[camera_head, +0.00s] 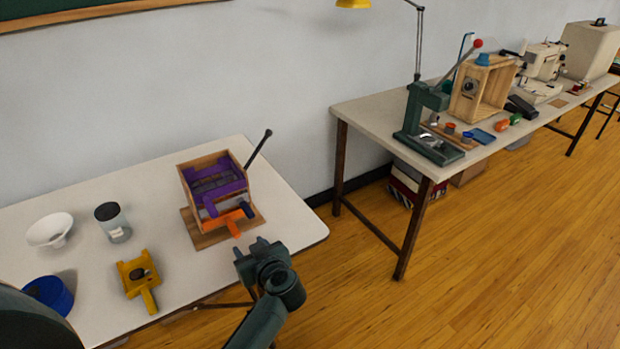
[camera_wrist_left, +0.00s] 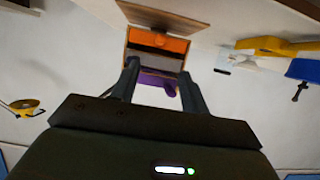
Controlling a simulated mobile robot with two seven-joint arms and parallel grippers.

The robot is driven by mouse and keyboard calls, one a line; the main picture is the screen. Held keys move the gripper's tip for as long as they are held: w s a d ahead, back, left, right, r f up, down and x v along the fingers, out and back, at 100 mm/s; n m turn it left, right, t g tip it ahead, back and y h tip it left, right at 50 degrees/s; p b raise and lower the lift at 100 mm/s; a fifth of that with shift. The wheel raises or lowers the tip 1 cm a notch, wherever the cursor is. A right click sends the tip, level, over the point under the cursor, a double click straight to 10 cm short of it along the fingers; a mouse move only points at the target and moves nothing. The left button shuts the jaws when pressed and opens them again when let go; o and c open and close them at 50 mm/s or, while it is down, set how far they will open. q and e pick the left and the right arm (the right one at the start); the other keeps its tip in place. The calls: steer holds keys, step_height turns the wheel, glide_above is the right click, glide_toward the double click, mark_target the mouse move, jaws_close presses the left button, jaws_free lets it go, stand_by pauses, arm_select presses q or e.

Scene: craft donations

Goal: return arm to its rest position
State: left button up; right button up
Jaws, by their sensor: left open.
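My left gripper (camera_head: 258,248) is off the front right edge of the near table, over the floor side. It is open and empty. In the left wrist view its two fingers (camera_wrist_left: 160,78) stand apart, with a wooden box with orange and purple parts (camera_wrist_left: 158,45) seen beyond and between them. In the head view that wooden box (camera_head: 213,184) sits on a wooden base on the near table, with a dark lever rising at its right. The gripper is apart from it, to its lower right. My right gripper does not show.
A second table (camera_head: 372,115) with a green press (camera_head: 430,122) and sewing machine (camera_head: 543,62) stands right. Open floor (camera_head: 510,220) lies in front.

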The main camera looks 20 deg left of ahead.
arm_select(q)
steer(key=s+d+r+m+t+h, duration=0.3)
steer(key=s+d+m+t+h, duration=0.4)
steer(key=d+m+t+h, duration=0.4)
steer(key=s+d+f+m+g+h, duration=0.1)
steer(key=s+d+f+g+h, duration=0.1)
steer(key=s+f+g, duration=0.7)
steer(key=s+d, duration=0.1)
steer(key=s, duration=0.3)
steer(key=shift+s+f+m+g, duration=0.25)
steer(key=shift+m+g, duration=0.05)
steer(key=shift+g, duration=0.1)
steer(key=shift+d, duration=0.1)
